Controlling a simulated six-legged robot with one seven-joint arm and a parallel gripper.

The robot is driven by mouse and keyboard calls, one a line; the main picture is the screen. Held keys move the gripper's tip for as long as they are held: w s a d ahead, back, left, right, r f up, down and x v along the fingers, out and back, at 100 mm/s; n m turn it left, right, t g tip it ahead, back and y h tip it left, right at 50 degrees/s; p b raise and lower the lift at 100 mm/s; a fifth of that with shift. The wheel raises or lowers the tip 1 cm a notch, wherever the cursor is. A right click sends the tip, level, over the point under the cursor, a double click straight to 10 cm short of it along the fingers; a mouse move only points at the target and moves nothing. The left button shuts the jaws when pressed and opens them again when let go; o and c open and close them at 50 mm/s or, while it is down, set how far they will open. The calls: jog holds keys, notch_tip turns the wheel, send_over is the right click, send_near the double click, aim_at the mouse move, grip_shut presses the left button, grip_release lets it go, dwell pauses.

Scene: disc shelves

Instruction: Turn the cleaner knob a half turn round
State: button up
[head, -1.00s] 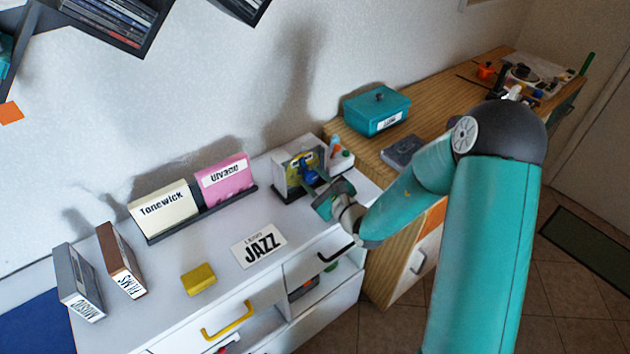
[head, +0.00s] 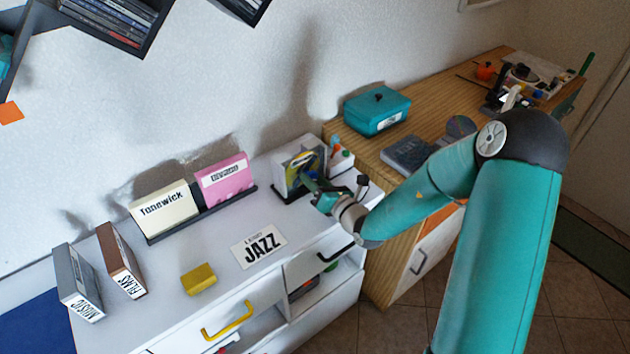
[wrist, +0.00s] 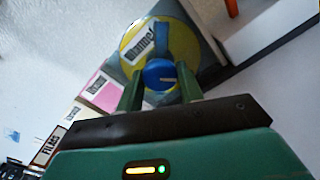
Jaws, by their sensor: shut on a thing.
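The cleaner (head: 288,172) is a grey-white box with a yellow disc (head: 308,165) in it, at the back right of the white cabinet. In the wrist view the yellow disc (wrist: 135,38) has a white label and sits behind the round blue knob (wrist: 158,72). The knob carries a pale line that points to the right in that view. My gripper (wrist: 159,88) has one green finger on each side of the knob and is shut on it. In the head view my gripper (head: 322,190) is at the cleaner's front and hides the knob.
To the left stand a cream Tonewick case (head: 163,209) and a pink case (head: 224,178) in a dark rack. A JAZZ card (head: 259,246) and a yellow block (head: 198,278) lie on the cabinet. A teal box (head: 377,110) stands on the wooden desk behind my arm.

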jog(key=m, duration=0.4)
jog(key=shift+m, duration=0.3)
jog(key=m, duration=0.4)
jog(key=shift+m, duration=0.3)
jog(key=o, duration=1)
jog(key=shift+s, duration=0.1)
jog(key=v, duration=1.3)
jog(key=shift+s+d, duration=0.25)
jog(key=shift+d, duration=0.05)
jog(key=shift+a, duration=0.1)
